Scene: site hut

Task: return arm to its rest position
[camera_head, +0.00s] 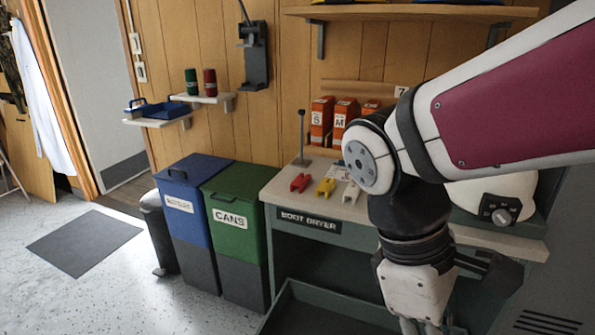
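My arm comes in from the right, large and close, with a maroon panel on its upper link. It bends at a white and black elbow and hangs down in front of the boot dryer bench (345,208). My gripper (424,326) points down at the bottom edge of the view, in front of the bench. Its fingertips are cut off by the frame, so I cannot see whether it is open or shut or holds anything.
Red, yellow and white small items (326,187) lie on the bench, with orange boxes (321,120) behind. A white appliance (487,200) stands right of my arm. Blue (182,212) and green (238,232) bins stand left. A dark mat (83,242) lies on open floor.

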